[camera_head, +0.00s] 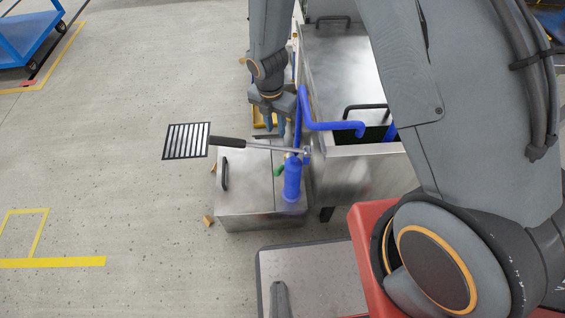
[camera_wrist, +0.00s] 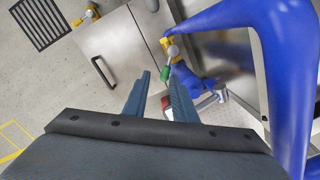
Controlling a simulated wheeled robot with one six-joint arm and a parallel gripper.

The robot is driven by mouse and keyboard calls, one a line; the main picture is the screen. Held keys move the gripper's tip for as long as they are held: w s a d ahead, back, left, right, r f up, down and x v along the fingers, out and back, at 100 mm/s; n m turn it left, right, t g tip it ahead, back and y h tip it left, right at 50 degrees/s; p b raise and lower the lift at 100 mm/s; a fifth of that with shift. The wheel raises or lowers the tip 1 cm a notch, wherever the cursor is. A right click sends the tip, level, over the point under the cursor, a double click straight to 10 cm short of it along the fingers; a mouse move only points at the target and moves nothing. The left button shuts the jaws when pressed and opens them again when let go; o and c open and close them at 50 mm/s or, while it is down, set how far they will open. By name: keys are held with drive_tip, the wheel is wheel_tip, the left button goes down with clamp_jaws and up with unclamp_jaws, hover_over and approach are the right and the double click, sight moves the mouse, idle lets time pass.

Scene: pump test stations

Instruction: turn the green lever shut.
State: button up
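The green lever (camera_head: 280,170) shows as a small green grip on the left side of the upright blue pump body (camera_head: 292,182). In the wrist view, a green grip (camera_wrist: 165,102) appears between the fingers, close to the right one; I cannot tell its depth or whether it touches. My gripper (camera_head: 272,128) points down above the metal tank and behind the pump's long rod. In the wrist view my gripper (camera_wrist: 161,76) is open, with a clear gap between its two blue-grey fingers. Part of the lever's mounting is hidden by the blue pump parts.
A steel rod with a black handle (camera_head: 228,141) reaches left from the pump. The lidded metal tank (camera_head: 243,205) is below. A bent blue pipe (camera_head: 325,126) and a larger steel tank (camera_head: 345,165) stand close on the right. Open floor lies left, beyond a floor grate (camera_head: 186,141).

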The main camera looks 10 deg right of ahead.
drive_tip(key=shift+m+g+h, duration=0.5)
drive_tip(key=shift+m+g, duration=0.3)
drive_tip(key=shift+g, duration=0.1)
drive_tip(key=f+b, duration=0.1)
drive_tip(key=f, duration=0.4)
drive_tip(key=s+d+f+b, duration=0.1)
drive_tip(key=f, duration=0.5)
drive_tip(key=d+f+b, duration=0.1)
drive_tip(key=f, duration=0.4)
drive_tip(key=shift+s+d+f+b, duration=0.15)
drive_tip(key=shift+s+f+b, duration=0.05)
drive_tip(key=shift+f+b, duration=0.2)
drive_tip(key=shift+c, duration=0.3)
clamp_jaws()
